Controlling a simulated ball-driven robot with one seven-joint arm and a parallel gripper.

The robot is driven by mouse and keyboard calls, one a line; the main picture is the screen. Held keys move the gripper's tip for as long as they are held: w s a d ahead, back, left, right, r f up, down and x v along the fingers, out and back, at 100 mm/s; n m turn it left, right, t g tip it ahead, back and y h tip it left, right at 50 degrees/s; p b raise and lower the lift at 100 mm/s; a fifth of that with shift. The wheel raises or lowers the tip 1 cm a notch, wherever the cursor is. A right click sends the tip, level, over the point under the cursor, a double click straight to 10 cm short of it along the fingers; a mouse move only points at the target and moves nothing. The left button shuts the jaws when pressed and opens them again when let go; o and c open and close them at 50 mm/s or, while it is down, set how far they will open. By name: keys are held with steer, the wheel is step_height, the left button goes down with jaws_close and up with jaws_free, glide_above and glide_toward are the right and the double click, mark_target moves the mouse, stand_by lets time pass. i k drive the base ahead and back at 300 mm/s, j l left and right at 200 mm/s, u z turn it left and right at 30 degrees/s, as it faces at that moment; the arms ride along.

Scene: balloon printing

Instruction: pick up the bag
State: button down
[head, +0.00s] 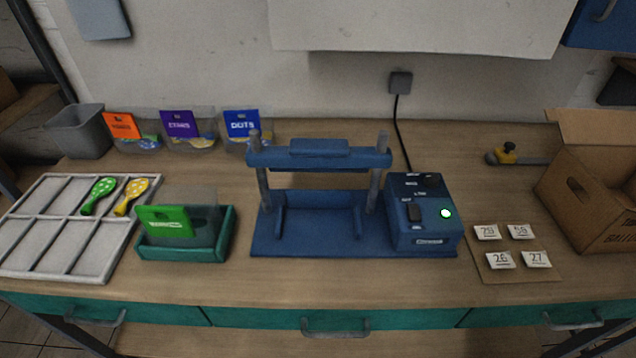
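A clear bag with a green label (168,222) stands in a small green tray (180,254) at the left front of the workbench. The white print on its label is too small to read. Three clear pouches stand against the wall at the back left, with an orange label (121,126), a purple label (181,124) and a blue label reading DOTS (241,123). Colourful pieces show low in these pouches. My gripper is not in view.
A blue press (320,154) stands mid-bench beside a control box (422,225) with a lit green light. A sectioned white tray (37,230) at left holds a green balloon (99,194) and a yellow balloon (131,196). Number cards (500,260) and a cardboard box (590,195) are at right.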

mark_target(123, 125)
steer(key=u, duration=0.9)
